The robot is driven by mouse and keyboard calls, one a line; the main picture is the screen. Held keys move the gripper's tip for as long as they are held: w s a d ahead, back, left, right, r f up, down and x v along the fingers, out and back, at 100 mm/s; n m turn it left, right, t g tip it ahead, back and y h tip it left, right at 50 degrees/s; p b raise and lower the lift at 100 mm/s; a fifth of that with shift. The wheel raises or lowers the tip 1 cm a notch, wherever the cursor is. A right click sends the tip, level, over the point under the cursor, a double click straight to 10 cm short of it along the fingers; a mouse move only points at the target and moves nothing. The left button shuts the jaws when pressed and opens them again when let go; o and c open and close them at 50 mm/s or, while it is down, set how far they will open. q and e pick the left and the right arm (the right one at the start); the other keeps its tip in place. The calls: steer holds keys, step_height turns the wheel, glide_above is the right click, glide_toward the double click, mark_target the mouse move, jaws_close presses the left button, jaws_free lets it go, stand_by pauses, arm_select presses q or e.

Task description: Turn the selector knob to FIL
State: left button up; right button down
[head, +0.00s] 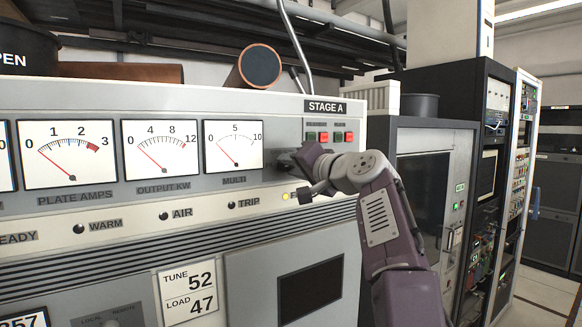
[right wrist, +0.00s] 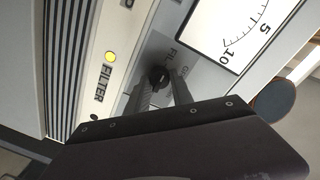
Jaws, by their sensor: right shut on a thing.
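The selector knob (right wrist: 158,77) is a small dark round knob on the grey panel, right of the MULTI meter (head: 234,145). My right gripper (head: 287,160) reaches it from the right and hides it in the head view. In the right wrist view the two fingers (right wrist: 161,92) are shut on the knob, one on each side. A label that seems to start with FIL (right wrist: 171,58) is printed beside the knob, partly readable. Another label is partly behind a finger. I cannot tell where the knob's pointer stands. My left gripper is not in view.
Red and green buttons (head: 330,137) sit above my right gripper under the STAGE A plate (head: 326,107). A lit yellow FILTER lamp (right wrist: 111,57) is below the knob. A grey rack (head: 380,150) stands to the right of the panel.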

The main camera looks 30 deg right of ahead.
steer(key=shift+w+f, duration=0.1)
steer(key=shift+f, duration=0.2)
steer(key=c, duration=1.1)
jaws_free()
steer(key=shift+r, duration=0.15)
steer(key=shift+s, duration=0.45)
steer(key=s+b, duration=0.1)
steer(key=s, duration=0.1)
steer(key=s+b, duration=0.1)
steer(key=s, duration=0.2)
steer(key=s+b, duration=0.1)
steer(key=s, duration=0.2)
steer(key=shift+s+d+r, duration=0.2)
steer(key=shift+d+r, duration=0.05)
